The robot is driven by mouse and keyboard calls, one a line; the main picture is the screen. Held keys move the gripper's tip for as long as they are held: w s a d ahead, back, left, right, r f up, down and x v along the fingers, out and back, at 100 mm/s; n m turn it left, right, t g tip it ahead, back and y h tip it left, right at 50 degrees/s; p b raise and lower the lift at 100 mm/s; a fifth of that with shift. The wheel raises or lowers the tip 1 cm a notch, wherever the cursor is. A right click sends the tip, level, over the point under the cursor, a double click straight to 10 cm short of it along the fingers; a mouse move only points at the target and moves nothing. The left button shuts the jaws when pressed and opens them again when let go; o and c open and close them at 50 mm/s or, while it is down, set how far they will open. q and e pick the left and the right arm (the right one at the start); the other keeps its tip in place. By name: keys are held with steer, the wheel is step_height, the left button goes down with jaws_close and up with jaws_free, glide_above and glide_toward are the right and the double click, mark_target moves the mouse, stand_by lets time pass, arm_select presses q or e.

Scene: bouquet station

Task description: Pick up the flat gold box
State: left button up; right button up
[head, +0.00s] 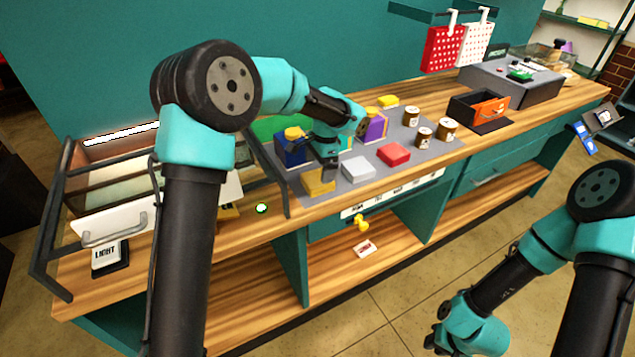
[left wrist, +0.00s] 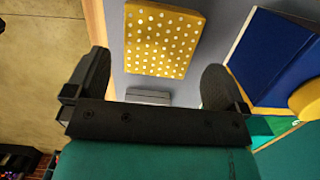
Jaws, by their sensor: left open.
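The flat gold box (head: 318,182) lies on the grey mat (head: 330,195) near the counter's front edge. In the left wrist view it is the gold box with white dots (left wrist: 160,40), beyond the fingertips and between their lines. My left gripper (left wrist: 157,85) is open and empty, its two dark fingers apart. In the head view the left gripper (head: 328,162) hangs just behind and above the gold box, partly hidden by its own wrist. My right gripper (head: 438,340) is low at the lower right, away from the counter; its fingers are not clear.
A blue box with a yellow top (head: 291,148) stands close beside the gold box. A silver box (head: 358,168), a red box (head: 394,154) and a purple box (head: 375,127) are to the right. Several jars (head: 424,137) stand farther right. A railed case (head: 90,200) is left.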

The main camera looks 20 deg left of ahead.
mark_target(318, 178)
arm_select(q)
steer(key=shift+s+a+f, duration=0.1)
steer(key=shift+f, duration=1.2)
steer(key=shift+s+a+f, duration=0.1)
steer(key=shift+f, duration=1.15)
steer(key=shift+c, duration=0.5)
steer(key=c, duration=0.7)
steer(key=shift+r, duration=1.65)
steer(key=shift+s+r, duration=0.2)
steer(key=shift+s, duration=0.05)
steer(key=s+d+r, duration=0.1)
steer(key=s+d, duration=0.3)
steer(key=s, duration=1.1)
steer(key=shift+d+r, duration=0.15)
steer(key=shift+d, duration=0.05)
